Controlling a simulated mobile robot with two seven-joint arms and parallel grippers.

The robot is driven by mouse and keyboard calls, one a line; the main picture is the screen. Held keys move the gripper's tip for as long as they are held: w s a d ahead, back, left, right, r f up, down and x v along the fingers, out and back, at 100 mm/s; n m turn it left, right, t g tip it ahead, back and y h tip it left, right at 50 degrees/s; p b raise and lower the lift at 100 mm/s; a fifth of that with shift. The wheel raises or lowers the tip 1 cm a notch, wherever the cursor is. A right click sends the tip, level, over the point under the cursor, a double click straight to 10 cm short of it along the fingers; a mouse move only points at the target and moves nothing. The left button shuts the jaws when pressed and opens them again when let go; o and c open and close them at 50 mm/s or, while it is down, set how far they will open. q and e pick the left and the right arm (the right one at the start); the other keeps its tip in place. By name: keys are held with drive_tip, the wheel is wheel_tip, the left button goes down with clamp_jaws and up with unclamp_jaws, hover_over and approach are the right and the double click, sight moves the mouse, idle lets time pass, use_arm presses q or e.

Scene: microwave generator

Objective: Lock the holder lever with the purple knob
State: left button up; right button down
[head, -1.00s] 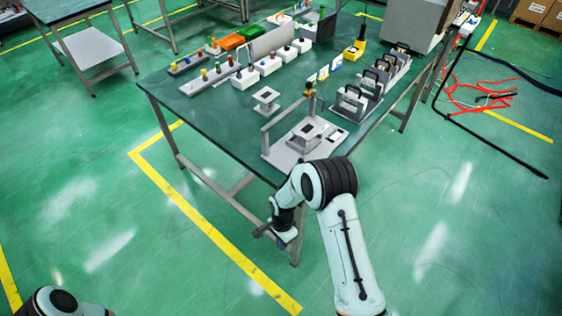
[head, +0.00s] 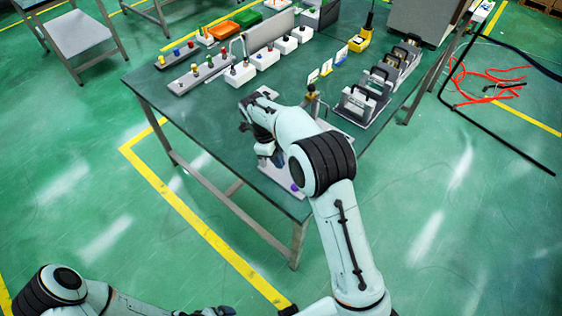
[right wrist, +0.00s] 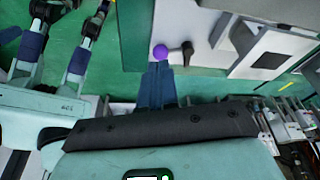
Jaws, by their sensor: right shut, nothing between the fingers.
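The purple knob (head: 294,187) shows at the near edge of the grey holder plate (head: 266,149) at the table's front corner. In the right wrist view the purple knob (right wrist: 160,52) sits just beyond the tips of my right gripper (right wrist: 158,70), in line with them. Whether they touch, I cannot tell. A short dark lever piece (right wrist: 182,53) shows beside the knob, over the pale plate (right wrist: 184,22). My right gripper (head: 279,160) is shut and empty; my right forearm hides most of the holder. My left gripper (head: 222,311) shows only partly at the bottom edge.
The green table (head: 190,118) carries switch strips (head: 196,74), white blocks (head: 264,59), a yellow device (head: 360,41) and a rack of black-handled modules (head: 365,98) right of my arm. Green floor lies clear in front. Red cables (head: 480,85) lie at the right.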

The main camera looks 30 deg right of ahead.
sight(292, 189)
use_arm(q)
drive_tip(key=shift+s+f, duration=0.4)
use_arm(e)
drive_tip(key=x, duration=0.8)
drive_tip(key=shift+s+f, duration=0.15)
drive_tip(key=shift+f, duration=0.2)
use_arm(q)
drive_tip(key=shift+f+b, duration=0.1)
drive_tip(key=shift+b, duration=0.2)
